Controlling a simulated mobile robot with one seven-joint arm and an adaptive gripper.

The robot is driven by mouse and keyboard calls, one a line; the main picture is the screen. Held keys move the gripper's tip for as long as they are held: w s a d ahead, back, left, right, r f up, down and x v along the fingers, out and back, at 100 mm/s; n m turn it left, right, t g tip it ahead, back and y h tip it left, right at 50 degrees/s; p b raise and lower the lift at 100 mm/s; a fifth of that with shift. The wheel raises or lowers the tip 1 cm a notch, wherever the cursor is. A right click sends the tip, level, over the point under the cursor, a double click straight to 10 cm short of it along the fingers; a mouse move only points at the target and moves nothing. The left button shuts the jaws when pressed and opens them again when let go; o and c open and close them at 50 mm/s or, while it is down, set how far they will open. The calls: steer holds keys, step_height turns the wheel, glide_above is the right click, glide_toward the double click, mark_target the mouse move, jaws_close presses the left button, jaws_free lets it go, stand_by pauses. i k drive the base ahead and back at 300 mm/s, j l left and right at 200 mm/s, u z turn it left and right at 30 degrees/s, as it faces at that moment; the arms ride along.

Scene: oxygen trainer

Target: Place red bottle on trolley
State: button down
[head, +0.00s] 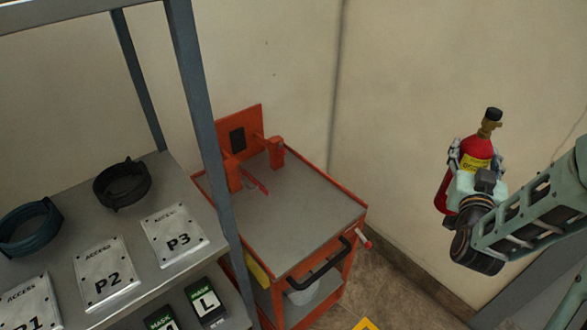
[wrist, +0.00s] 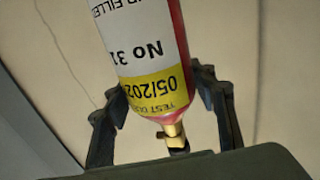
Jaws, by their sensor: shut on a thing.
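The red bottle (head: 477,149) with a brass valve and dark cap is held upright in my gripper (head: 467,156) at the right of the head view, in front of the wall. In the wrist view the bottle (wrist: 141,50) fills the middle, with a white and yellow label, between the two dark fingers of my gripper (wrist: 165,106). My gripper is shut on it. The orange trolley (head: 317,222) stands left of the bottle, apart from it. Its grey top carries an orange bracket (head: 238,143) with a clamp and a red strap or lever at the back left.
A grey shelf rack (head: 186,80) stands at the left, with access plates (head: 177,237), dark rings (head: 122,184) and mask boxes (head: 207,302). The trolley's black handle (head: 319,272) juts out at its front right. The front of the trolley top is clear.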

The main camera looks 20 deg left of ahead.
mark_target(248, 169)
steer(key=i+l+u, duration=0.25)
steer(key=u, duration=0.2)
steer(key=i+l+u, duration=0.25)
steer(key=l+u, duration=0.15)
steer(key=i+l+u, duration=0.25)
steer(key=l, duration=0.15)
steer(key=l+u, duration=0.3)
steer(key=l, duration=0.1)
